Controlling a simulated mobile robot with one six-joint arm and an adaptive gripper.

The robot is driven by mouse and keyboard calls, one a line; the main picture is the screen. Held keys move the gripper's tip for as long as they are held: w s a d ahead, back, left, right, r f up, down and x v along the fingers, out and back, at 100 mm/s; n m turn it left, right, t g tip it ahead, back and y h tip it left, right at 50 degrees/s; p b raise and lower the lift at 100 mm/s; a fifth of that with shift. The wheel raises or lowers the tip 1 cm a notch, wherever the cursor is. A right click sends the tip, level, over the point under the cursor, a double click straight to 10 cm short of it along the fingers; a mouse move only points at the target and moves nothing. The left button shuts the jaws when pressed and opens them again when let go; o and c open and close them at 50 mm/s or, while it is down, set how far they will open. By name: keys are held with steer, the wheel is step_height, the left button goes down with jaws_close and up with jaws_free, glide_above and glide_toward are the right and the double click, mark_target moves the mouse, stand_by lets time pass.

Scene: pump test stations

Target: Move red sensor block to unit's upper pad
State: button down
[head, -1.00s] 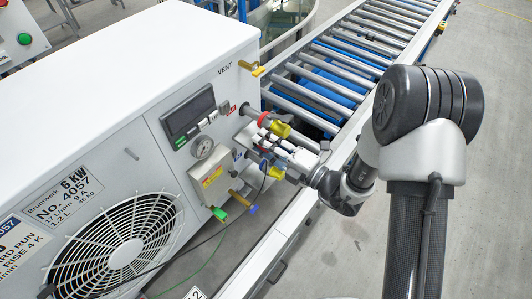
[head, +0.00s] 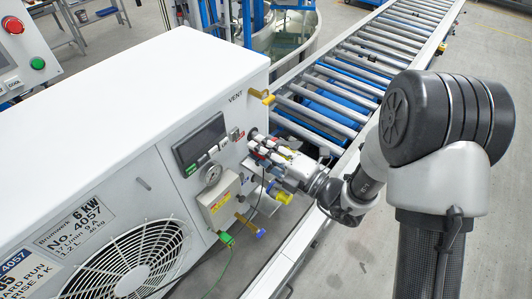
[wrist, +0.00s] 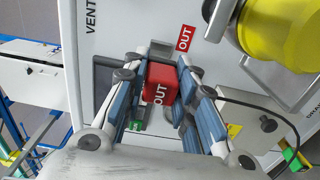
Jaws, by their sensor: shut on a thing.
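The red sensor block (wrist: 160,83), marked OUT, is clamped between the blue-padded fingers of my gripper (wrist: 161,92) in the wrist view. In the head view my gripper (head: 263,152) is close to the front panel of the white unit (head: 150,110), below the yellow-handled VENT valve. The block is mostly hidden by the fingers there. A red OUT label (wrist: 186,38) is on the panel just beyond the block. I cannot make out the upper pad or whether the block touches the panel.
A large yellow cap (wrist: 275,32) is close to the gripper's right side in the wrist view. A roller conveyor (head: 350,70) runs behind.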

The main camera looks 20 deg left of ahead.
steer(key=shift+x, duration=2.15)
stand_by(0.9)
steer(key=shift+w+a+p, duration=0.15)
steer(key=shift+a+p, duration=0.2)
steer(key=shift+a, duration=0.3)
stand_by(0.4)
steer(key=c, duration=1.2)
jaws_free()
steer(key=shift+c, duration=0.2)
steer(key=shift+d, duration=0.1)
steer(key=v, duration=1.2)
